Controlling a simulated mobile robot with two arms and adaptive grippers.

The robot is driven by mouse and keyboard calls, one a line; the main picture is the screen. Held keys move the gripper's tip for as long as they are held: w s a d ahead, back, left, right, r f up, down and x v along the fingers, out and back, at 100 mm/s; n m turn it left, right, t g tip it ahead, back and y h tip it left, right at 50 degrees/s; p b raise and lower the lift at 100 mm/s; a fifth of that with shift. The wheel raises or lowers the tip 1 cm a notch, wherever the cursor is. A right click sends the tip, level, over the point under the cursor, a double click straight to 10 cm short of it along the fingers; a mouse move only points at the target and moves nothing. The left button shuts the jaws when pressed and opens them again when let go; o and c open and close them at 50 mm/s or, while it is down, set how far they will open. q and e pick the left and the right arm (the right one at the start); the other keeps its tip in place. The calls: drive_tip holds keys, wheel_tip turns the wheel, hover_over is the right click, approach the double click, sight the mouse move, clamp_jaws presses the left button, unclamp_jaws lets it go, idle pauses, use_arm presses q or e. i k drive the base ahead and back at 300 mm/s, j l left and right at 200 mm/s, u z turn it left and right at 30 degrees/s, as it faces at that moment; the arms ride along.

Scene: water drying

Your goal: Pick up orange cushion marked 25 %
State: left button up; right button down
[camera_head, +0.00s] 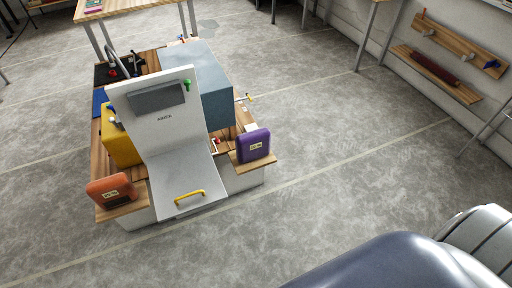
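An orange cushion (111,189) with a small pale label stands on a wooden ledge (124,211) at the front left of a work unit. The label's print is too small to read. A purple cushion (253,145) with a similar label stands on a matching wooden ledge (249,164) at the right side of the unit. Neither of my grippers is in view.
Between the cushions is a white panelled machine (180,136) with a yellow handle (189,197). A blue-grey box (214,85) and yellow container (120,143) stand behind it. A wall rack (437,68) is at the right. The middle floor is clear.

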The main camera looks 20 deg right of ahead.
sight(112, 191)
drive_tip(key=z, duration=0.2)
drive_tip(key=i+j+z, duration=0.1)
drive_tip(key=j+z, duration=0.8)
drive_tip(key=j, duration=0.15)
drive_tip(key=j+z, duration=0.4)
drive_tip(key=k+j, duration=0.05)
drive_tip(key=j, duration=0.05)
